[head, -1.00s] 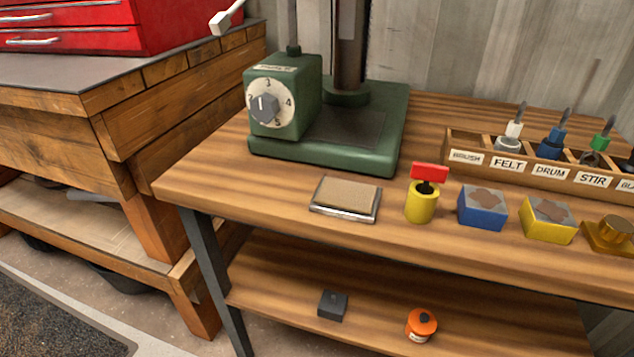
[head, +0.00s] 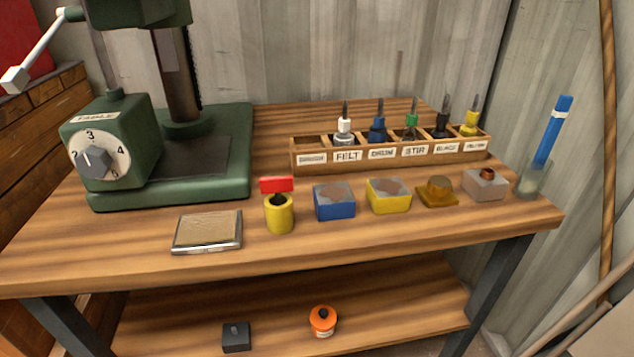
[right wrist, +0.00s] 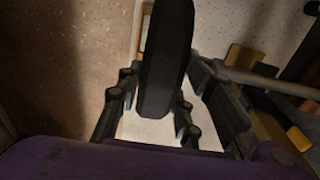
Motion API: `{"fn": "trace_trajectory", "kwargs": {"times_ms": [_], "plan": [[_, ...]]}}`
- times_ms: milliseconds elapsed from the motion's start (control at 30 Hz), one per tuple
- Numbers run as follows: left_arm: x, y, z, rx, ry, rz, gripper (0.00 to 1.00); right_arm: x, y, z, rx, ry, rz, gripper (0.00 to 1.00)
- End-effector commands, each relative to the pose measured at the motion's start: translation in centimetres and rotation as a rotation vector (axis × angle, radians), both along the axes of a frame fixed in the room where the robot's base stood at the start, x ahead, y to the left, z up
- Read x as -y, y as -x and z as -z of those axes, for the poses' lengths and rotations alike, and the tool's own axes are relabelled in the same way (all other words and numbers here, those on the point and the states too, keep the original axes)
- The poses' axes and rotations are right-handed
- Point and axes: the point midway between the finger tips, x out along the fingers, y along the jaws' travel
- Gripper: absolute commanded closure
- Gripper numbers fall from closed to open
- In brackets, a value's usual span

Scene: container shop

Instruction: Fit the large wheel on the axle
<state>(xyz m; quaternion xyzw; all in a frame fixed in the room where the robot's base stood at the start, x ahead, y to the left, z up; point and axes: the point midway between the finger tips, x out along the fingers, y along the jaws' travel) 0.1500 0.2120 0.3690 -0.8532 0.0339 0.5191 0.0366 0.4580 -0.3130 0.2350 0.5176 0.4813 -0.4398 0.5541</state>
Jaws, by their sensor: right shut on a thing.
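A thick, dark wheel (right wrist: 167,50) with a rounded tread stands edge-on in the right wrist view. My right gripper (right wrist: 164,84) is shut on it, with dark fingers on its left and right sides. The wheel's lower end reaches down between the fingers, and its top is cut off by the picture edge. No axle can be made out in either view. My left gripper is not in view, and the head view shows neither gripper.
In the head view, a wooden bench (head: 330,236) bears a green drill press (head: 222,185), a labelled bit rack (head: 305,160), small coloured blocks and a glass (head: 532,181) with a blue stick. Below is a shelf (head: 400,312). Poles (head: 606,150) lean at the right.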

Motion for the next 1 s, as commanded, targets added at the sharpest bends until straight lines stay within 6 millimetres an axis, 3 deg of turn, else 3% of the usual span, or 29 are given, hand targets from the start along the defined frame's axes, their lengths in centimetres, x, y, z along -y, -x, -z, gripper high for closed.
{"fn": "trace_trajectory", "kwargs": {"times_ms": [200, 1000], "plan": [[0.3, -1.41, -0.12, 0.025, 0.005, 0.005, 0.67, -0.04, -0.1, -0.06, 0.002, -0.001, 0.0, 1.0], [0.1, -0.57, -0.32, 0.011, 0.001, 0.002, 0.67, -0.06, -0.1, -0.06, 0.002, -0.001, 0.0, 1.0]]}}
